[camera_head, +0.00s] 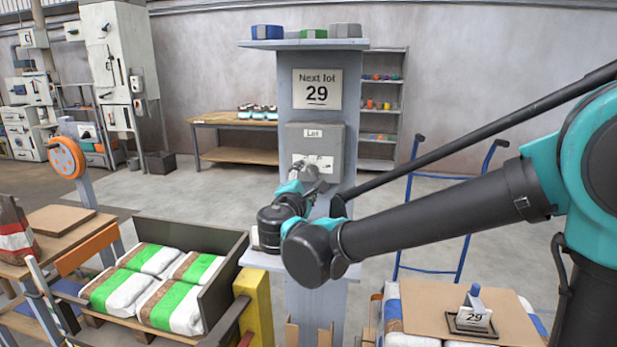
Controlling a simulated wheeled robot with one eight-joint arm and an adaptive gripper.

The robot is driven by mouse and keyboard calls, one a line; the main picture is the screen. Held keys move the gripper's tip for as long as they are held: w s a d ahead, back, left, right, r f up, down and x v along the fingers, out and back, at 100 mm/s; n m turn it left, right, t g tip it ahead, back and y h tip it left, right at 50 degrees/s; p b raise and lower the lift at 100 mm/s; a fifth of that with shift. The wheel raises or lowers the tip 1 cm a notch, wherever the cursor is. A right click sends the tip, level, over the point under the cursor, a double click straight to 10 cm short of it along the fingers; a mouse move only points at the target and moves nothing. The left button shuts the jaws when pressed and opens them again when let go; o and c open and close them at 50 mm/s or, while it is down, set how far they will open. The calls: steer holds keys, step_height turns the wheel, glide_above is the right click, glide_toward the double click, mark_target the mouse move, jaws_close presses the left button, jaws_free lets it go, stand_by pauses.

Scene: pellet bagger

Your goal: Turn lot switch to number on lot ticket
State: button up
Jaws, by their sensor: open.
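The lot ticket (317,89), a white card reading "Next lot 29", is on the grey post above the switch box. The grey box labelled "Lot" (342,138) is below it on the same post. Its white dial plate (300,158) shows in part, and my gripper covers its lower part. The switch's knob and setting are too small and too covered to read. My gripper (318,187) is open, just in front of the lower part of the box. I cannot tell whether it touches the switch.
A crate (222,277) of green-and-white bags is at the lower left. Blue and green blocks lie on the post's top shelf (300,44). A blue hand truck (466,215) stands behind my arm.

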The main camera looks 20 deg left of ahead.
mark_target(309, 175)
steer(key=shift+w+a, duration=0.15)
steer(key=shift+w, duration=0.6)
steer(key=shift+w+a, duration=0.15)
steer(key=shift+w, duration=0.6)
steer(key=c, duration=1.2)
